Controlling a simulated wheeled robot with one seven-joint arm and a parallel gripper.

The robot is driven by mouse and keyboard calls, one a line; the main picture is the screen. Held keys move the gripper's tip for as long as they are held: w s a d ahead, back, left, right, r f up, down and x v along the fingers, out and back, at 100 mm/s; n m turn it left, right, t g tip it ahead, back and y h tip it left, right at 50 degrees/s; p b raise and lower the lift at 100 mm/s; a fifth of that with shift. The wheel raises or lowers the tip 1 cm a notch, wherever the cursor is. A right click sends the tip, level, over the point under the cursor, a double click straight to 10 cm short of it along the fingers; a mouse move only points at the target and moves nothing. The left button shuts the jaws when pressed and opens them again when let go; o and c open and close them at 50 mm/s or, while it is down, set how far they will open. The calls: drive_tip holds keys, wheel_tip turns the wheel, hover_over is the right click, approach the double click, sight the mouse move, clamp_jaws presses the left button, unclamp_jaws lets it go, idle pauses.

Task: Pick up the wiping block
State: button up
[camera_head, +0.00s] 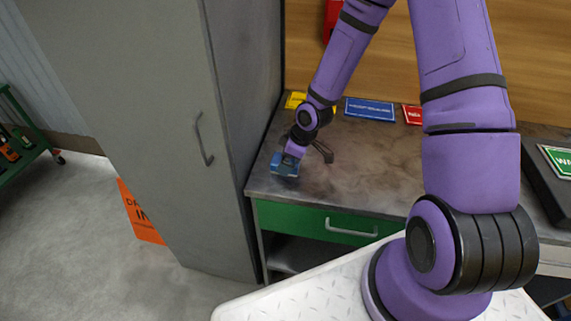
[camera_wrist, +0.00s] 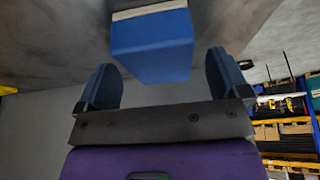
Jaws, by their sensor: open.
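The wiping block, a blue block with a pale layer on its far side, shows in the wrist view (camera_wrist: 152,48) at the top middle. In the head view the block (camera_head: 285,170) is small, at the left front of the grey worktop (camera_head: 350,180). My gripper (camera_wrist: 163,75) is open, its two dark blue fingers on either side of the block's near end. A gap shows at the right finger; the left side is closer. I cannot tell whether either finger touches. In the head view my gripper (camera_head: 287,158) is right at the block and partly hides it.
A tall grey cabinet (camera_head: 160,110) stands close on the left of the worktop. Yellow, blue (camera_head: 370,109) and red signs lie along the back. A green drawer (camera_head: 325,221) is below. The worktop's middle is clear.

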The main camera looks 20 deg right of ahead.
drive_tip(key=shift+x, duration=0.85)
drive_tip(key=c, duration=1)
drive_tip(key=shift+c, duration=0.2)
drive_tip(key=shift+r, duration=0.1)
drive_tip(key=shift+r, duration=4.95)
